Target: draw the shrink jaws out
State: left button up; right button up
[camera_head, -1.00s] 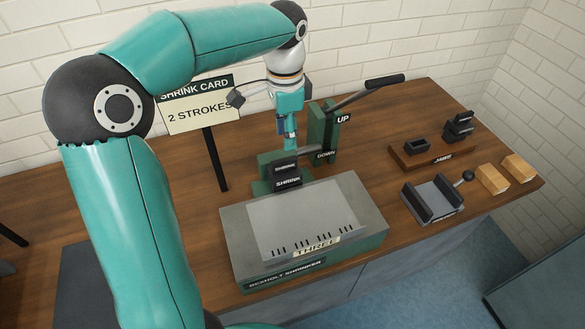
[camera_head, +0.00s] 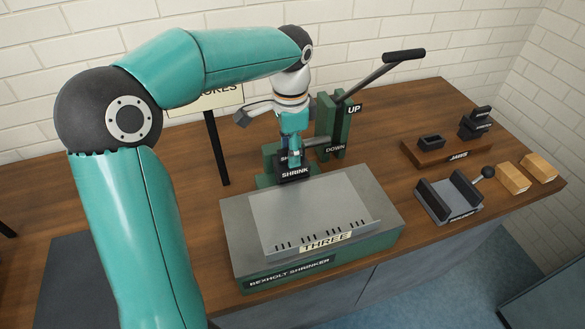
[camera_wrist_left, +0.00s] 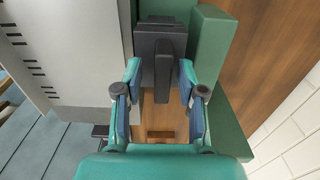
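The dark shrink jaws (camera_head: 294,174), labelled SHRINK, sit in the green shrinker frame (camera_head: 327,127) behind its grey bed. In the left wrist view the jaws show as a dark grey block (camera_wrist_left: 160,45) with a narrow upright tab (camera_wrist_left: 163,75). My left gripper (camera_head: 292,152) points down just above the jaws. In the left wrist view my left gripper (camera_wrist_left: 160,98) is open, with one finger on each side of the tab and gaps visible on both sides. My right gripper is not in view.
The lever (camera_head: 377,75) stands raised beside the UP label. The shrinker bed (camera_head: 236,232) holds a sheet marked THREE (camera_head: 305,205). A wooden JAWS stand (camera_head: 432,155) with dark blocks, a grey fixture (camera_head: 450,199) and wooden blocks (camera_head: 512,178) are at right. A sign post (camera_head: 216,150) stands left.

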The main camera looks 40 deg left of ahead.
pick_arm(q)
grip_shut()
jog(key=shift+r, duration=0.1)
jog(key=shift+w+r+p, duration=0.15)
jog(key=shift+r+p, duration=0.3)
dwell(0.4)
jog(key=shift+r+p, duration=0.3)
jog(key=shift+p, duration=0.05)
jog(key=shift+r+p, duration=1.6)
